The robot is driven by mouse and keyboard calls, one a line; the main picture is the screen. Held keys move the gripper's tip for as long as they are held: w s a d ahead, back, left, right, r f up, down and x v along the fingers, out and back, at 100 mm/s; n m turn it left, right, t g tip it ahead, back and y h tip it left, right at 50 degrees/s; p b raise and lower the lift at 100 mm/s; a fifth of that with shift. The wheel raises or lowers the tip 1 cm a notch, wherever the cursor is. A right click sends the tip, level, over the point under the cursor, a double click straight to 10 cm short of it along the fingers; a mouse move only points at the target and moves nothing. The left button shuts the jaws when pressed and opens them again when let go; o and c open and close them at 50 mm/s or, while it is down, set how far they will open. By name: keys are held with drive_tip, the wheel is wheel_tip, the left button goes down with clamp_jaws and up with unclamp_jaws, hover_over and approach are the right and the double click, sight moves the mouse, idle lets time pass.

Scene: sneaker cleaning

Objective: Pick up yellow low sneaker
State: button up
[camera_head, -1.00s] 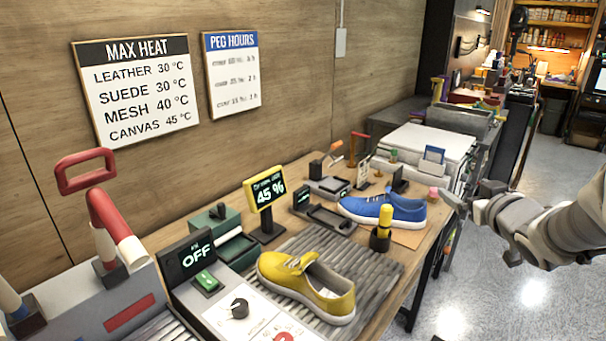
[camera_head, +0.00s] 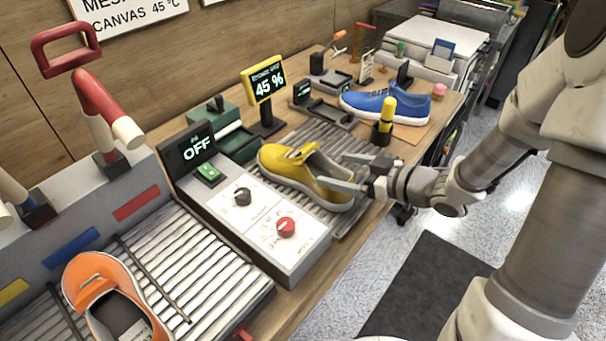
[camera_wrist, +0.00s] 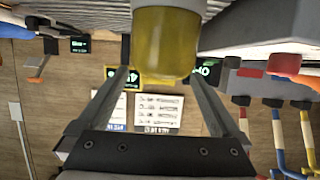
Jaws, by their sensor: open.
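The yellow low sneaker (camera_head: 277,160) lies on a grey ribbed surface on the bench, with its heel end toward my arm. My gripper (camera_head: 335,169) is open at the sneaker's heel end. In the head view one finger shows in front of the sneaker's side and the other beyond its opening. In the wrist view the rounded yellow end of the sneaker (camera_wrist: 167,42) is at the top middle, between the lines of the two fingers (camera_wrist: 165,80). Whether either finger touches it I cannot tell.
A blue sneaker (camera_head: 375,103) and a yellow-topped bottle (camera_head: 386,115) stand behind the gripper. A control box with knobs (camera_head: 262,222) is at front left, and a humidity display (camera_head: 264,83) behind. An orange sneaker (camera_head: 90,285) is on the left rollers.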

sight(309, 160)
drive_tip(key=x, duration=0.3)
drive_tip(key=b+x, duration=0.1)
drive_tip(key=x, duration=0.5)
drive_tip(key=shift+r+b, duration=0.3)
drive_tip(key=shift+b, duration=0.05)
drive_tip(key=shift+c, duration=0.3)
drive_tip(key=c, duration=1.2)
drive_tip(key=shift+c, duration=0.8)
drive_tip(key=shift+r, duration=0.15)
